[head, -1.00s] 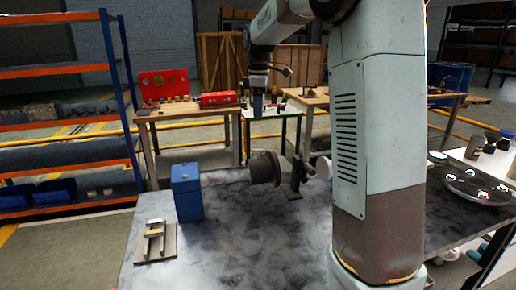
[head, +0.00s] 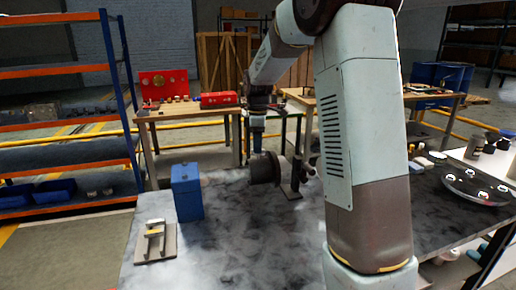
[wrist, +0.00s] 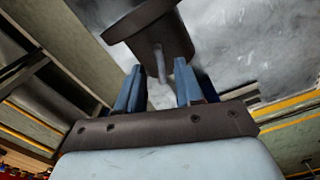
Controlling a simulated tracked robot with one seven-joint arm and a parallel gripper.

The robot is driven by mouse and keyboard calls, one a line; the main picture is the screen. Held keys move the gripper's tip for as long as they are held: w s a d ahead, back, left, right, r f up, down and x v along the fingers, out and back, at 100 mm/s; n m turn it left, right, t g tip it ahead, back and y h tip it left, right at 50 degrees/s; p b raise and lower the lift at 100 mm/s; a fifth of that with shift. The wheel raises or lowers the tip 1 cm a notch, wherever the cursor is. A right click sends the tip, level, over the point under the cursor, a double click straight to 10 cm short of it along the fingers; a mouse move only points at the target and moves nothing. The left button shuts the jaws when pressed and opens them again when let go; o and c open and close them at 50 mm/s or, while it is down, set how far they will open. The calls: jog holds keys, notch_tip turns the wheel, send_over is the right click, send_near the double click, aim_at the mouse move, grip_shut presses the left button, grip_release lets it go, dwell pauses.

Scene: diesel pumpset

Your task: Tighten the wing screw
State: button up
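A dark round pump part (head: 265,168) stands on a bracket (head: 296,178) at the far side of the grey bench. In the wrist view the same dark cylinder (wrist: 140,28) fills the top middle. A small grey piece (wrist: 160,62), which looks like the wing screw, sticks out from its end. My gripper (head: 258,148) points down just above the part in the head view. In the wrist view my gripper (wrist: 157,76) has its two blue fingers apart, with the small piece between their tips. I cannot tell whether they touch it. The wing screw is too small to make out in the head view.
A blue box (head: 187,193) and a small metal fixture (head: 156,241) stand at the bench's left. A round tray (head: 476,187) is at the right. The bench (head: 255,245) is clear in front of the part. Tables and shelving stand behind.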

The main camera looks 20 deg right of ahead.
jog(key=shift+f, duration=0.8)
grip_shut()
